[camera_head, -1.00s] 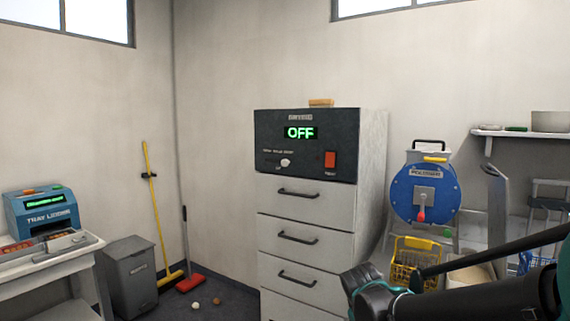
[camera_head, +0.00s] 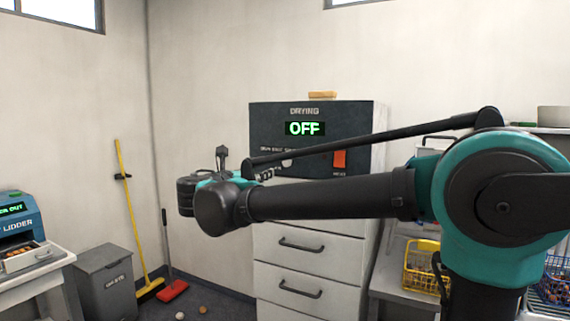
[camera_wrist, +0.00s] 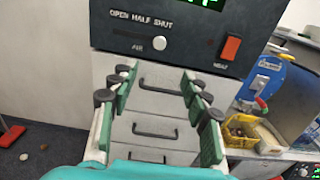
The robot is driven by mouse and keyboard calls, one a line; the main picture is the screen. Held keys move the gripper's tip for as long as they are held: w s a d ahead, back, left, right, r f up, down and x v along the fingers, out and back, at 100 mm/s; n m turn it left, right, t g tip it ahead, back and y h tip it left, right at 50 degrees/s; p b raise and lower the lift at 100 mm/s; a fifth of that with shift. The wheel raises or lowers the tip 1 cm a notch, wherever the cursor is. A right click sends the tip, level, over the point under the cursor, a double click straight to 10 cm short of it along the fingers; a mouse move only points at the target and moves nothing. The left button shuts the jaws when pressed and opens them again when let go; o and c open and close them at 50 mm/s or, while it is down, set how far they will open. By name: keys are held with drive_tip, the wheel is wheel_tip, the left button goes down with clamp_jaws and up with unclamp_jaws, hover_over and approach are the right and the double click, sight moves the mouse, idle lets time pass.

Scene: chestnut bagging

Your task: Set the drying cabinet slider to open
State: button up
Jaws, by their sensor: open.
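The drying cabinet (camera_head: 340,245) has a dark panel with a lit green "OFF" display (camera_head: 305,129). In the wrist view its slider has a round pale knob (camera_wrist: 160,43) at the right end of a short horizontal track, below the word "SHUT". "OPEN" is printed at the left end and "HALF" between. In the head view my arm crosses in front of the panel's lower part, and the knob (camera_head: 287,162) is partly covered. My gripper (camera_wrist: 158,80) is open and empty, its fingers pointing toward the cabinet front, below the knob and apart from it.
An orange-red heat switch (camera_wrist: 230,47) sits right of the slider. Drawers with dark handles (camera_wrist: 160,86) lie below the panel. A yellow basket (camera_head: 421,268) and blue-faced machine (camera_wrist: 267,79) stand to the right. A broom (camera_head: 133,215) leans on the left.

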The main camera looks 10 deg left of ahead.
drive_tip(key=x, duration=1.7)
drive_tip(key=shift+w, duration=0.15)
clamp_jaws()
